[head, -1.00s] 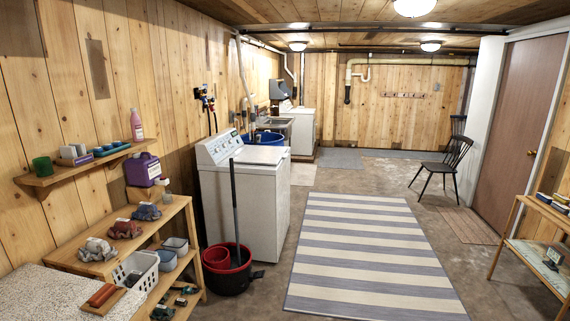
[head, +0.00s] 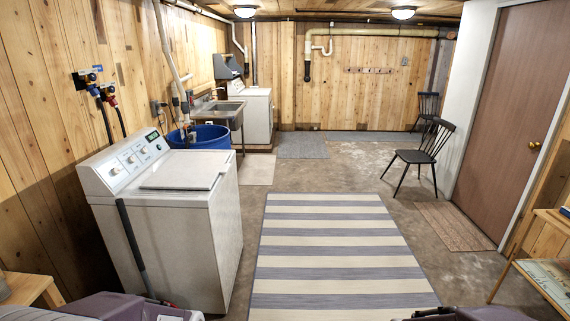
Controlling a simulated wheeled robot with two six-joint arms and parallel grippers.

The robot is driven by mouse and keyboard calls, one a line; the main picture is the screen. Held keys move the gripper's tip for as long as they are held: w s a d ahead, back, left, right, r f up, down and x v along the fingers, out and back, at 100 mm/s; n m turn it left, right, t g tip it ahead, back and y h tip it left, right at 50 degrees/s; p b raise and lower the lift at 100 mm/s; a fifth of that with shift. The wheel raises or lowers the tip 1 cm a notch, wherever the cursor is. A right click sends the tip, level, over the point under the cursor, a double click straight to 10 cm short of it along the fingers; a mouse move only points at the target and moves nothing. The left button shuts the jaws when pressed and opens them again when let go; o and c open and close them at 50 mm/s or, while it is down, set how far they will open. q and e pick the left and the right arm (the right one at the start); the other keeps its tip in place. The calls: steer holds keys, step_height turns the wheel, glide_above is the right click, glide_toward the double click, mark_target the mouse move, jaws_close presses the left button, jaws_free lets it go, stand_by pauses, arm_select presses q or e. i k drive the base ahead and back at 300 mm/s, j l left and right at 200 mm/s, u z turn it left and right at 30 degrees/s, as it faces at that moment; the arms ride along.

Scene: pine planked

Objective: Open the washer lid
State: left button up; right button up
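A white washer (head: 165,245) stands at the left against the plank wall, with a control panel (head: 130,160) of dials and a small display at its back. Its lid (head: 186,171) is a flat white panel on top and lies closed. Parts that look like my own arms show along the bottom edge, below and apart from the washer. Neither gripper's fingers can be made out in the head view.
A dark pole (head: 131,236) leans against the washer's front; its lower end is partly hidden. A blue tub (head: 199,136) stands behind the washer. A striped rug (head: 335,250) covers clear floor to the right. A black chair (head: 425,157) stands further back.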

mark_target(183, 170)
steer(key=i+l, duration=0.1)
steer(key=i, duration=1.65)
steer(key=i+u, duration=0.75)
steer(key=u, duration=0.15)
steer(key=i+l+u, duration=0.2)
steer(key=i+u, duration=0.25)
steer(key=i+l+u, duration=0.25)
steer(key=u, duration=0.2)
